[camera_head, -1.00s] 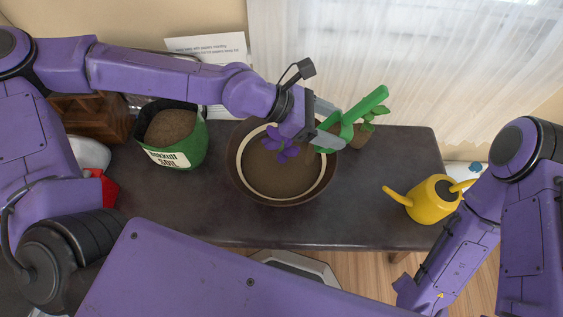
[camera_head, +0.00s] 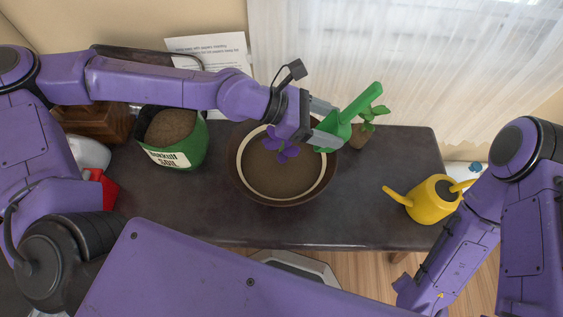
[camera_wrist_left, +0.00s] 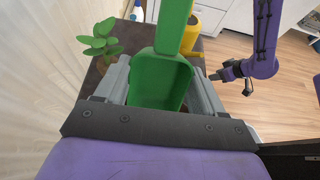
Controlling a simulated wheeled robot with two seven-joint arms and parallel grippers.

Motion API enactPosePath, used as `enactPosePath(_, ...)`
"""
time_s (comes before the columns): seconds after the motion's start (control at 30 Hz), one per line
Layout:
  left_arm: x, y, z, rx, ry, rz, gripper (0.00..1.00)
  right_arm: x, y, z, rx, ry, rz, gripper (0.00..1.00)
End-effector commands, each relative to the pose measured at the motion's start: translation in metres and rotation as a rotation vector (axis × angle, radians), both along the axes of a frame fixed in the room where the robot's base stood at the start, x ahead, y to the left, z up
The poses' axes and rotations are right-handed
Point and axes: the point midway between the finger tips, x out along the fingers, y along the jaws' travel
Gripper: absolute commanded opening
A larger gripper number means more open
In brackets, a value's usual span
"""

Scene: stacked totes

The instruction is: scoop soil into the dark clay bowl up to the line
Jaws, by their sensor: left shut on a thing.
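The dark clay bowl (camera_head: 237,185) stands mid-table, with brown soil (camera_head: 285,180) inside a pale ring line (camera_head: 318,188). A purple flower (camera_head: 280,147) shows over the soil. My left gripper (camera_head: 328,122) is shut on a green scoop (camera_head: 357,108) above the bowl's far right rim. Its handle points up and right. In the left wrist view the scoop (camera_wrist_left: 160,80) sits between the fingers of my left gripper (camera_wrist_left: 160,88), and no soil shows in it. A green soil bag (camera_head: 187,148) stands left of the bowl. My right gripper (camera_wrist_left: 230,75) is small in the left wrist view; its jaws are unclear.
A potted plant (camera_head: 364,132) stands just behind the scoop. A yellow watering can (camera_head: 432,203) is at the table's right end. A wooden crate (camera_head: 98,122) and a paper sheet (camera_head: 215,52) are at the back left. The table front (camera_head: 190,215) is clear.

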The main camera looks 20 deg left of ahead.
Motion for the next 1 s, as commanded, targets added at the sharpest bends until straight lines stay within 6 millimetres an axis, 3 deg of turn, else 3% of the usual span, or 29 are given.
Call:
enactPosePath(0.23, 0.0, -0.001, 0.003, 0.006, 0.0, -0.002, 0.32, 0.0, 0.0, 0.004, 0.0, 0.0, 0.0, 0.43)
enactPosePath(0.4, 0.001, -0.006, 0.014, 0.124, 0.026, -0.006, 0.32, 0.0, 0.0, 0.051, 0.0, 0.0, 0.0, 0.43)
enactPosePath(0.47, 0.002, -0.011, 0.005, 0.205, 0.044, -0.011, 0.32, 0.0, 0.0, 0.048, -0.001, -0.001, 0.0, 0.43)
enactPosePath(0.57, 0.004, -0.017, 0.004, 0.35, 0.089, -0.007, 0.32, 0.0, 0.0, 0.063, 0.0, 0.0, 0.0, 0.43)
enactPosePath(0.7, 0.007, -0.025, 0.006, 0.535, 0.149, -0.003, 0.32, 0.0, 0.0, 0.102, 0.0, 0.0, 0.0, 0.43)
enactPosePath(1.0, 0.01, -0.038, -0.003, 0.839, 0.241, -0.001, 0.32, 0.0, 0.0, 0.167, 0.0, 0.0, 0.0, 0.43)
